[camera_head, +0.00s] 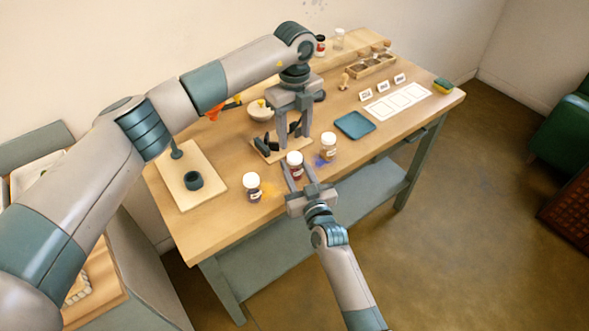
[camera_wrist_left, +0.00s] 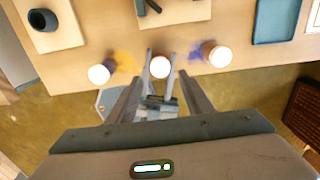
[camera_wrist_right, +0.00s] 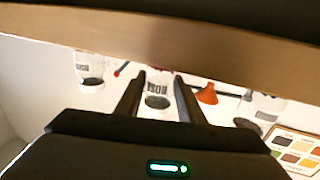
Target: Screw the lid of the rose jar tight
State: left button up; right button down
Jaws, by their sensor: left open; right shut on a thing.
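The rose jar (camera_head: 295,167), with dark red contents and a white lid, stands upright near the table's front edge, between two similar jars. My right gripper (camera_head: 297,180) reaches in from the front and is shut on the jar's body. Its fingers flank the labelled jar (camera_wrist_right: 157,87) in the right wrist view. My left gripper (camera_head: 291,132) is open, pointing down above and behind the jar in the head view. In the left wrist view the white lid (camera_wrist_left: 160,67) shows from above, beyond the open left fingers (camera_wrist_left: 160,92). Whether the lid is fully seated cannot be told.
A white-lidded jar (camera_head: 252,187) stands left by yellow powder, another (camera_head: 328,148) right by blue powder. A blue tray (camera_head: 354,125), a mortar (camera_head: 193,180) on a board, a white bowl (camera_head: 260,112) and a white card (camera_head: 398,102) lie around. Bare wood is free at front left.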

aim_at(295, 156)
pick_arm(q)
jog(key=shift+f, duration=3.4)
jog(key=c, duration=1.1)
jog(key=m, duration=0.5)
jog(key=shift+w+m, duration=0.1)
jog(key=shift+m, duration=0.3)
jog(key=m, duration=1.4)
jog(key=shift+m, duration=0.3)
jog(key=m, duration=0.6)
jog(key=o, duration=1.3)
jog(key=shift+c, duration=0.2)
